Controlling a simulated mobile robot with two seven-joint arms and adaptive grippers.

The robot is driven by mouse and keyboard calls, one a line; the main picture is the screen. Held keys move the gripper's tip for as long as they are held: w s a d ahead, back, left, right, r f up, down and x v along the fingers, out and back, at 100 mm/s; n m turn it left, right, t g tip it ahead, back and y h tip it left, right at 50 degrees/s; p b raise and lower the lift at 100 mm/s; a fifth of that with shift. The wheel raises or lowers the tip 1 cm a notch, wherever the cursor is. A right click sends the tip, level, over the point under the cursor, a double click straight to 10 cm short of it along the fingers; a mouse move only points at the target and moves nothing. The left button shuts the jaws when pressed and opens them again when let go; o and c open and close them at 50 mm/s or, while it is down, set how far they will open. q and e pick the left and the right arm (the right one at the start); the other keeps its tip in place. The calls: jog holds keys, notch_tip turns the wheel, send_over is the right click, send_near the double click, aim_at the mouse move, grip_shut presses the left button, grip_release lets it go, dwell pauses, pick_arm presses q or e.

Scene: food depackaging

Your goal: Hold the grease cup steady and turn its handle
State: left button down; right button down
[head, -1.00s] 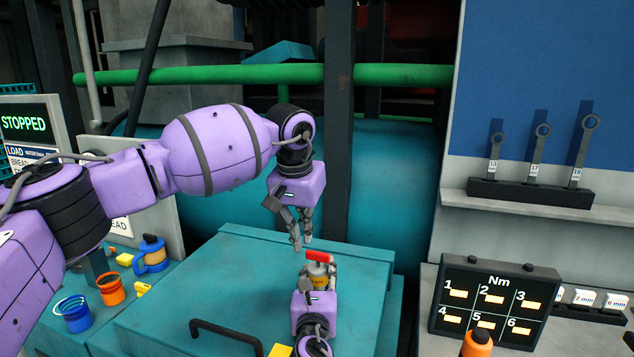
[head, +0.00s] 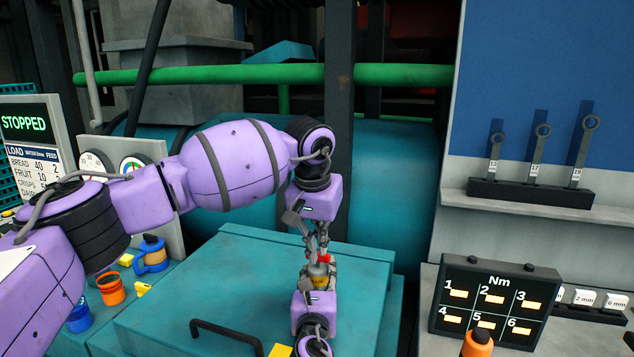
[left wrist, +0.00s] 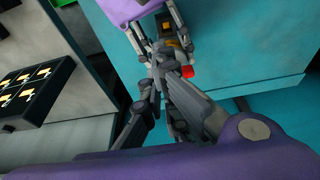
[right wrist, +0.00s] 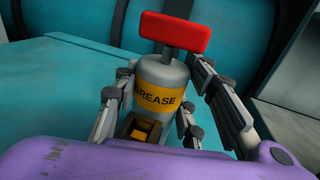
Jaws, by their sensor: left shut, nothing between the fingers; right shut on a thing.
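The grease cup (right wrist: 163,82) is a grey cylinder with a yellow GREASE band and a red T-shaped handle (right wrist: 175,32) on top. It stands upright between the fingers of my right gripper (right wrist: 160,105), which is shut on it above the teal lid. In the head view my right gripper (head: 319,275) comes up from below around the cup. My left gripper (head: 319,252) is shut and empty, pointing down at the red handle (head: 325,259) and partly hiding it. In the left wrist view the handle (left wrist: 187,71) shows beside the left fingertips; whether they touch is unclear.
The teal lid (head: 230,275) with a black bar handle (head: 226,333) lies beneath both grippers. Blue and orange cups (head: 111,289) stand at the left. A black Nm panel (head: 494,303) and wrench rack (head: 530,193) stand at the right.

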aim_at(306, 253)
pick_arm(q)
jog(key=shift+s+x, duration=0.2)
jog(key=shift+x, duration=0.7)
jog(key=shift+s+x, duration=0.2)
jog(key=shift+x, duration=0.75)
jog(key=shift+a+f, duration=0.1)
jog(key=shift+a, duration=0.05)
jog(key=shift+w, duration=0.6)
jog(key=shift+w+a, duration=0.1)
jog(key=shift+a, duration=0.65)
jog(key=shift+a, duration=0.15)
jog(key=shift+w+a, duration=0.2)
jog(key=shift+a, duration=0.1)
jog(key=shift+w+a, duration=0.15)
jog(key=shift+a, duration=0.05)
jog(key=shift+a, duration=0.1)
